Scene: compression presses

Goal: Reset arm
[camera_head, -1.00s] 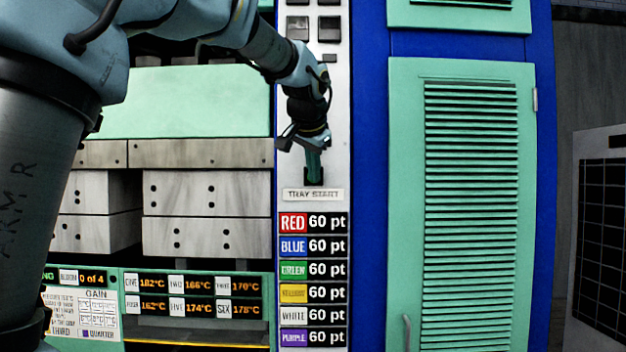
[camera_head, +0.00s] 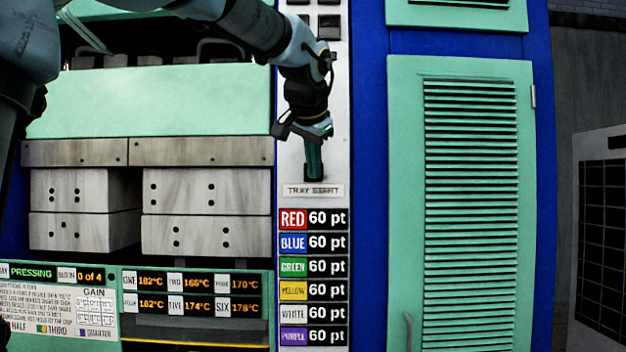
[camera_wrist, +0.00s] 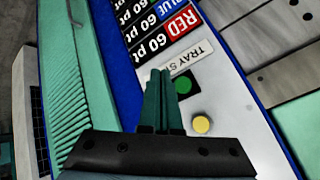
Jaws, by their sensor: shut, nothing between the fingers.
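My gripper (camera_head: 314,172) is shut and empty, its teal fingers pointing down in front of the white control strip, just above the TRAY START label (camera_head: 313,190). In the wrist view the shut fingers (camera_wrist: 160,80) reach towards the same label (camera_wrist: 192,59). A green round button (camera_wrist: 183,86) lies just right of the fingertips, and a yellow button (camera_wrist: 202,124) lies further along the strip. In the head view the gripper hides these buttons. I cannot tell whether the fingertips touch the panel.
The press with pale blocks (camera_head: 205,191) stands left of the strip. A status display (camera_head: 60,274) reads PRESSING, 0 of 4. A green louvred door (camera_head: 470,200) is on the right. Colour rows from RED (camera_head: 293,219) to PURPLE, each 60 pt, run below the label.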

